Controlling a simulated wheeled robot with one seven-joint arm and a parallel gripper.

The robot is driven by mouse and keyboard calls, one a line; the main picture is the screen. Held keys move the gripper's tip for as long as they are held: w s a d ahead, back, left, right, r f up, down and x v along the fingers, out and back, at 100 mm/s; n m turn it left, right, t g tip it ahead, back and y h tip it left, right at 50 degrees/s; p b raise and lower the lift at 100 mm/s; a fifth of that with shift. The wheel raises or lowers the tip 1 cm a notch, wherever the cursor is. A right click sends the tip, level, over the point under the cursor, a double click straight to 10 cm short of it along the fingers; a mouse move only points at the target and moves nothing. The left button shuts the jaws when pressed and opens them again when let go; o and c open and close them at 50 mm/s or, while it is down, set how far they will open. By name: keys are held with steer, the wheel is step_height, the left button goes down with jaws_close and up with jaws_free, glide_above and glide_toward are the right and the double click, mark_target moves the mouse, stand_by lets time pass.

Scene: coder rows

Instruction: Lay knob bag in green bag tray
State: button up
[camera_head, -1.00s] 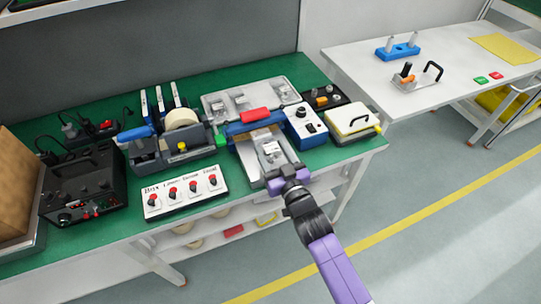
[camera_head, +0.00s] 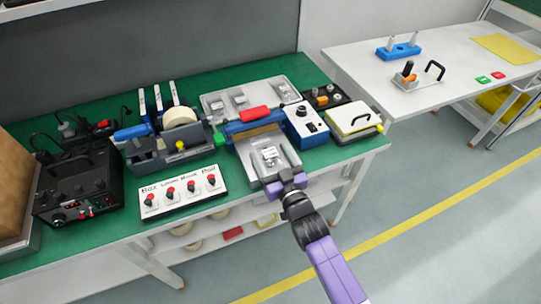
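Several small clear bags with pale labels lie in a grey metal tray (camera_head: 212,106) at the back of the green bench. One small bag with a white label (camera_head: 270,154) lies on the grey plate (camera_head: 254,170) in front of the blue bag sealer. I cannot tell which bag is the knob bag. No tray that is itself green shows clearly; a small green piece (camera_head: 219,138) sits at the sealer's left end. My purple gripper (camera_head: 284,181) is at the front edge of the grey plate, nearer the camera than the labelled bag. Its fingertips are too small and hidden to read.
A white button panel (camera_head: 182,194) and a black device (camera_head: 78,188) stand left. A blue-white control box (camera_head: 306,124) and a yellow-edged box (camera_head: 352,120) stand right. The white side table (camera_head: 440,60) carries a blue stand (camera_head: 398,50), a green tag (camera_head: 483,79) and a red tag (camera_head: 498,75).

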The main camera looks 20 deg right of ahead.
steer(key=shift+r, duration=0.1)
steer(key=shift+s+r, duration=0.1)
steer(key=s, duration=1.1)
steer(key=shift+s+p, duration=0.4)
steer(key=shift+p, duration=0.05)
steer(key=s+r+g, duration=0.1)
steer(key=s, duration=1.9)
steer(key=shift+a+r+g, duration=0.2)
steer(key=shift+r+g, duration=0.1)
steer(key=shift+r, duration=0.1)
steer(key=shift+o, duration=0.4)
steer(key=s+r+g, duration=0.1)
steer(key=s+r, duration=0.7)
steer(key=s, duration=0.3)
steer(key=shift+s+d+r, duration=0.2)
steer(key=shift+s+r, duration=0.05)
steer(key=shift+r, duration=0.1)
steer(key=shift+s+r+g, duration=0.1)
steer(key=shift+r+g, duration=0.1)
steer(key=shift+g, duration=0.1)
